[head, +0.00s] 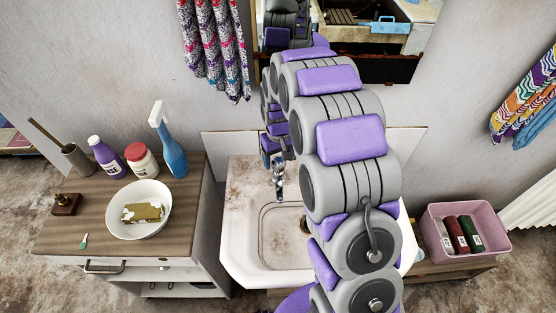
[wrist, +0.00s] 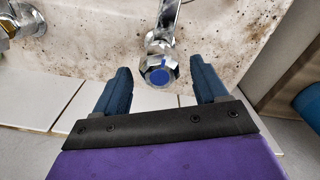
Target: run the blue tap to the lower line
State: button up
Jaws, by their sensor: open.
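The blue tap (wrist: 160,72) is a chrome tap with a blue cap on its knob. In the wrist view its knob sits between my open gripper's (wrist: 161,66) two dark blue fingers, with a gap on each side. In the head view my arm reaches over the white stone trough (head: 243,244). Chrome tap metal (head: 278,180) shows there just below my gripper, whose fingers I cannot make out. No water stream is clear in either view. I cannot see a lower line; my arm hides the right part of the basin.
A second chrome tap (wrist: 20,22) stands at the wrist view's upper left. Left of the trough, a cabinet (head: 60,222) bears a white bowl (head: 160,225) with a sponge, a blue spray bottle (head: 172,157) and jars. A pink bin (head: 490,246) stands to the right.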

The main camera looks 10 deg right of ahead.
jog(key=shift+f, duration=0.45)
jog(key=c, duration=1.1)
